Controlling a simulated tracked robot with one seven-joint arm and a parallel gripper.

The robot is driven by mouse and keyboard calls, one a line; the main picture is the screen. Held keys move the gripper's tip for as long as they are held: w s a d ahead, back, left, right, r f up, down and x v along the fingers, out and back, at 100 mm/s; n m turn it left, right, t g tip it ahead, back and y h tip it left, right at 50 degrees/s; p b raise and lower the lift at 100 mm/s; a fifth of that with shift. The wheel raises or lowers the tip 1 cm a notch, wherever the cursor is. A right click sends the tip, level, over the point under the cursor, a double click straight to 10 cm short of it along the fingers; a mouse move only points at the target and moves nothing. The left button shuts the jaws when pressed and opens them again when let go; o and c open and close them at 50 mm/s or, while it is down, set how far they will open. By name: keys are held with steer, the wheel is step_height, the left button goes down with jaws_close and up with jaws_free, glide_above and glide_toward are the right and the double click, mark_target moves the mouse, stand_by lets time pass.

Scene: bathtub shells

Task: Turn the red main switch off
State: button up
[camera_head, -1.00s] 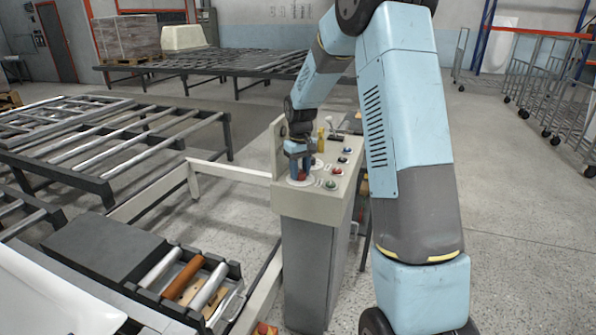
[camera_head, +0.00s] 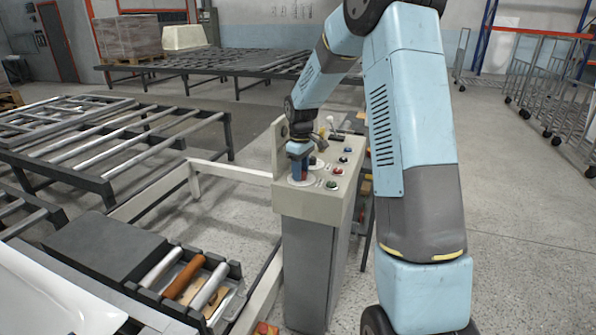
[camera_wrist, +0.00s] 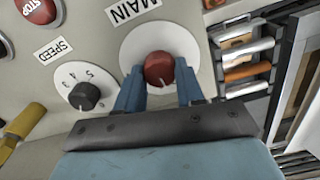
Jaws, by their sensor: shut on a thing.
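The red main switch (camera_wrist: 159,69) is a round knob on a white disc under a "MAIN" label in the wrist view. My gripper (camera_wrist: 160,88) has its two blue fingers on either side of the knob, shut on it. In the head view my gripper (camera_head: 300,168) is over the near left of the control panel (camera_head: 325,190) and hides most of the red switch. The switch's exact position marking cannot be read.
A black speed knob (camera_wrist: 84,95) and a red stop button (camera_wrist: 38,10) are beside the main switch. Roller conveyors (camera_head: 110,140) stand to the left. Open floor lies to the right.

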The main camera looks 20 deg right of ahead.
steer(key=shift+w+r, duration=0.15)
steer(key=o, duration=1)
steer(key=shift+o, duration=0.2)
step_height(320, 180, up, 14)
steer(key=shift+f, duration=0.25)
